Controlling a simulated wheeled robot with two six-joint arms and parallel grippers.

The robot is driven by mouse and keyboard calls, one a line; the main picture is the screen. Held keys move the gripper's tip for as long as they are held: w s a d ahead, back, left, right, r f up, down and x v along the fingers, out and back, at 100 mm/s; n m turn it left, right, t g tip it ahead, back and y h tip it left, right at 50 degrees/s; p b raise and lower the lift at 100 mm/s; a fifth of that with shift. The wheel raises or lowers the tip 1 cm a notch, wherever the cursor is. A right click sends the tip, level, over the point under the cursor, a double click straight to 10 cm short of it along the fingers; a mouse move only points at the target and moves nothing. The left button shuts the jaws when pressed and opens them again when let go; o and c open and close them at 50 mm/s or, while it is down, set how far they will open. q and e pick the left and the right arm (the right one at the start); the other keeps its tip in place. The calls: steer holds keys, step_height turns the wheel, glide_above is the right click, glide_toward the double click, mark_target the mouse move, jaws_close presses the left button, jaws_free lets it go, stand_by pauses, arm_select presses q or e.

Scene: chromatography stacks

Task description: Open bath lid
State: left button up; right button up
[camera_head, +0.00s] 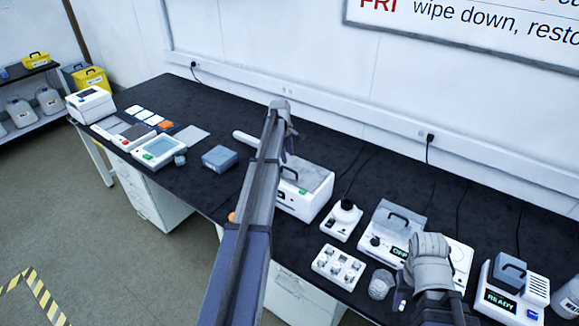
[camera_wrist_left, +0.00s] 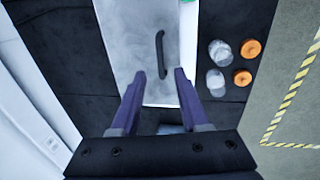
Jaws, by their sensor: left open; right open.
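The bath is a white box (camera_head: 297,208) with a small green display, standing mid-bench in the head view. Its grey, cloudy lid (camera_head: 318,177) is down and carries a dark handle. In the left wrist view the lid (camera_wrist_left: 138,45) and its curved black handle (camera_wrist_left: 161,54) lie just beyond my fingertips. My left gripper (camera_wrist_left: 158,88) is open, with nothing between its fingers. In the head view my left gripper (camera_head: 289,150) hangs over the bath, partly hidden by my arm. My right gripper (camera_head: 402,295) is low on the right, open, away from the bath.
Right of the bath stand a small white device (camera_head: 342,221), a white rack (camera_head: 339,267), a second lidded unit (camera_head: 398,220) and a READY unit (camera_head: 512,295). A blue-grey box (camera_head: 220,158) stands left. Clear vials (camera_wrist_left: 216,82) and orange caps (camera_wrist_left: 250,47) lie beside the bath.

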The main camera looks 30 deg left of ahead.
mark_target(290, 169)
arm_select(q)
steer(key=f+b, duration=0.3)
steer(key=w+f+b, duration=0.1)
steer(key=f+b, duration=0.2)
steer(key=f, duration=0.1)
steer(key=shift+w+d, duration=0.1)
steer(key=shift+w, duration=0.1)
jaws_close()
stand_by(1.3)
